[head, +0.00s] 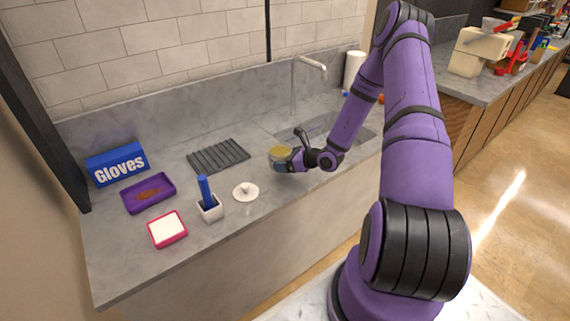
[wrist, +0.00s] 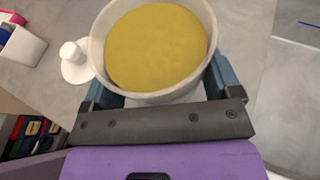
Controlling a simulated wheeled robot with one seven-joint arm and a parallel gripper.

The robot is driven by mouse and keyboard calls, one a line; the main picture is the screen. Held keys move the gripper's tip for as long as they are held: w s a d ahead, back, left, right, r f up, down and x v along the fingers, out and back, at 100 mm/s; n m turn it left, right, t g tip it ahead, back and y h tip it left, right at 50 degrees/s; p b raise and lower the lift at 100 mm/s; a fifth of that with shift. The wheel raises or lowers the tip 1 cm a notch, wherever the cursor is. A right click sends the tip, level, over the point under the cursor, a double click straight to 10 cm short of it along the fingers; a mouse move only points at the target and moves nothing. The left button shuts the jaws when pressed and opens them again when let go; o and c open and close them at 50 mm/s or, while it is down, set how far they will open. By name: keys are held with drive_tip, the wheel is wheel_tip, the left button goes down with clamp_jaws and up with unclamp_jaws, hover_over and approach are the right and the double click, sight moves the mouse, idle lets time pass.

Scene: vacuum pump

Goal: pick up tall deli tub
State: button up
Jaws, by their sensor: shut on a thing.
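The tall deli tub (wrist: 98,52) is a pale, round tub with a mustard-yellow filling, seen from above in the wrist view. My gripper (wrist: 155,85) is shut on it, with a blue finger on each side. In the head view the tub (head: 281,153) shows at the end of my arm, upright over the counter near the front of the sink, with my gripper (head: 287,165) around it. I cannot tell how far its base is above the counter.
On the counter (head: 120,260) stand a Gloves box (head: 118,163), a purple tray (head: 148,193), a pink-rimmed white dish (head: 167,229), a holder with a blue item (head: 209,207), a white knobbed lid (head: 245,191) and a dark ribbed mat (head: 218,155). The sink (head: 325,130) lies behind my gripper.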

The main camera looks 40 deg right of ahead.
drive_tip(key=s+d, duration=0.3)
drive_tip(key=s, duration=0.4)
drive_tip(key=s+d+r, duration=0.1)
drive_tip(key=s+d, duration=0.2)
drive_tip(key=s, duration=0.4)
drive_tip(key=shift+d+r, duration=0.2)
drive_tip(key=shift+d, duration=0.1)
idle(0.4)
drive_tip(key=shift+s, duration=0.2)
drive_tip(key=shift+w, duration=0.15)
